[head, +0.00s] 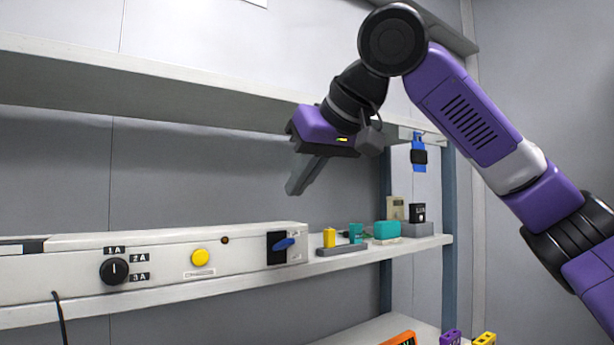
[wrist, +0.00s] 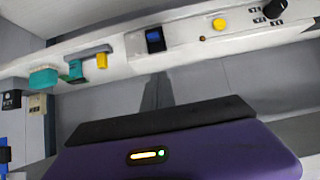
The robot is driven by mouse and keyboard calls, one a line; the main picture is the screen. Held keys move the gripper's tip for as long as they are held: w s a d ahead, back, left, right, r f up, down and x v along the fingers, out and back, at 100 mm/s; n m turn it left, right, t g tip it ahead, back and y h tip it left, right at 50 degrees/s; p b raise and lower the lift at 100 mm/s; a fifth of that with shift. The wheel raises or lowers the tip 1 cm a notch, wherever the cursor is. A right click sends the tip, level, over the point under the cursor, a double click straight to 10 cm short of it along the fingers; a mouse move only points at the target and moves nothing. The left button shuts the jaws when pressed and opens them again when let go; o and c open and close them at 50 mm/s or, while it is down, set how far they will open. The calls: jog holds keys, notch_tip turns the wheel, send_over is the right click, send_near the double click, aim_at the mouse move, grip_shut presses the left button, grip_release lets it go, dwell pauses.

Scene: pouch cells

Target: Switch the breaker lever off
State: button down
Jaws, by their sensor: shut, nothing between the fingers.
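The breaker lever (head: 284,244) is a blue handle on a black plate at the right end of the white panel (head: 150,272). In the head view it sticks out to the right and slightly up. The lever also shows in the wrist view (wrist: 154,37), at the top centre. My gripper (head: 296,188) is shut and empty, pointing down above the right end of the panel, clear of the lever. In the wrist view its fingers (wrist: 157,92) show as a dark narrow shape below the lever. The small marks beside the lever are too small to read.
The panel also carries a black dial (head: 114,271) and a yellow button (head: 200,257). To the right, the shelf holds a yellow block (head: 329,238), a teal box (head: 387,230) and other small items. A blue item (head: 419,155) hangs near the post. An upper shelf (head: 150,85) runs behind my gripper.

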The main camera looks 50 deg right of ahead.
aim_at(283, 245)
jog(key=x, duration=0.5)
jog(key=shift+d+f+b, duration=0.1)
jog(key=shift+f+b, duration=0.1)
jog(key=shift+b, duration=0.15)
jog(key=shift+s+f+b, duration=0.25)
jog(key=shift+s+f, duration=0.05)
jog(key=shift+f, duration=0.2)
jog(key=shift+s+f+b, duration=0.2)
jog(key=shift+s+f, duration=0.1)
jog(key=shift+f, duration=0.25)
jog(key=shift+s+a+f, duration=0.25)
jog(key=shift+f, duration=0.35)
jog(key=shift+d+f+b, duration=0.1)
jog(key=shift+f+b, duration=0.05)
jog(key=shift+b, duration=0.15)
